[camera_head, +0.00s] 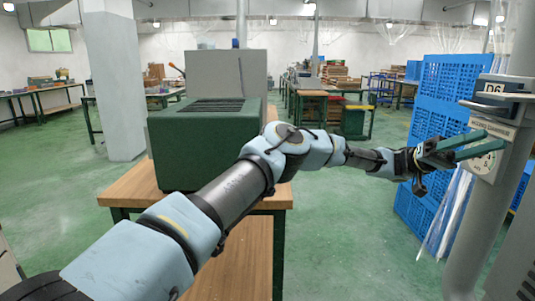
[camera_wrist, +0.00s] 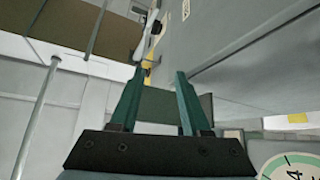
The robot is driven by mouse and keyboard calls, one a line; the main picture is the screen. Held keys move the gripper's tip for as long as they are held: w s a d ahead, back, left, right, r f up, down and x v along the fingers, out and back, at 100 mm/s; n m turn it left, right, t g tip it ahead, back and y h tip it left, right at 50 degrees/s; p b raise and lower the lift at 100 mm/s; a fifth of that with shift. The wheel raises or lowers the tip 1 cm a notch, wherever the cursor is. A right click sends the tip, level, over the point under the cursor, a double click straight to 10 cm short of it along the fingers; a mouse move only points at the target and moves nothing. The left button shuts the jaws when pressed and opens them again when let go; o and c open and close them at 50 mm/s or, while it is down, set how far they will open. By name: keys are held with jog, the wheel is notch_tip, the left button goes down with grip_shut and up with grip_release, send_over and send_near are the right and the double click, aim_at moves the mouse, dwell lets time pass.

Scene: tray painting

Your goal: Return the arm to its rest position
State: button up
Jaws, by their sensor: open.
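My arm stretches from the lower left across the body camera view, in front of a wooden table. Part of the dial (camera_wrist: 290,167) shows at the lower right of that view. I cannot tell whether the fingers touch the post or the dial.
A dark green box (camera_head: 203,145) stands on the wooden table (camera_head: 125,190), behind my arm. Stacked blue crates (camera_head: 420,205) stand at the right beside the grey post (camera_head: 478,235). Green floor (camera_head: 345,240) is clear between table and crates.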

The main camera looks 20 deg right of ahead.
jog(key=w+a+f+n+t+h+p, duration=0.2)
jog(key=a+f+n+t+h+p, duration=0.15)
jog(key=a+f+n+t, duration=0.6)
jog(key=w+a+f+n+t+p, duration=0.1)
jog(key=w+a+f+n+t, duration=0.2)
jog(key=w+a+n+t, duration=0.35)
jog(key=w+a+f+n+t, duration=0.3)
jog(key=w+a, duration=0.4)
jog(key=a, duration=0.3)
jog(key=w+a+r+n+t+y+p, duration=0.1)
jog(key=a+n+t, duration=0.2)
jog(key=a, duration=1.4)
jog(key=w+a+r+n+t+y+p, duration=0.1)
jog(key=a+n+t, duration=0.3)
jog(key=a, duration=1.2)
jog(key=w+r+n, duration=0.1)
jog(key=n, duration=0.2)
jog(key=shift+w+a+r+n+t+p, duration=0.2)
jog(key=shift+a+n+t+p, duration=0.1)
jog(key=shift+a+n, duration=0.1)
jog(key=shift+s+y, duration=0.1)
jog(key=shift+y, duration=0.15)
